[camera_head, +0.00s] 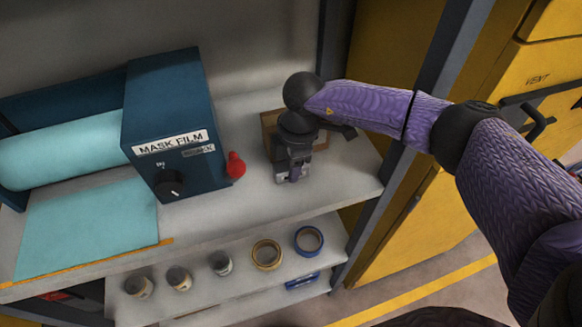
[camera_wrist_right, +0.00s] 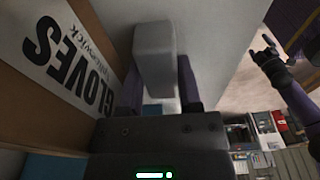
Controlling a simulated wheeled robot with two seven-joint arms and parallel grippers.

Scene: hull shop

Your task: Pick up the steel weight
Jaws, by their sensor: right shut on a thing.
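My right gripper (camera_head: 292,176) points down over the upper shelf, in front of a cardboard box. It is shut on the steel weight, a pale grey block (camera_wrist_right: 155,60) seen between the two fingers in the right wrist view. In the head view the gripper hides most of the weight, and I cannot tell whether it touches the shelf. In the right wrist view a dark gripper on a purple arm, seemingly my left (camera_wrist_right: 268,60), shows at the right, too small to read its jaws.
The cardboard box (camera_head: 268,122), labelled GLOVES in the wrist view, stands right behind the gripper. A post (camera_head: 366,225) bounds the shelf at right. Tape rolls (camera_head: 267,254) and cups sit below.

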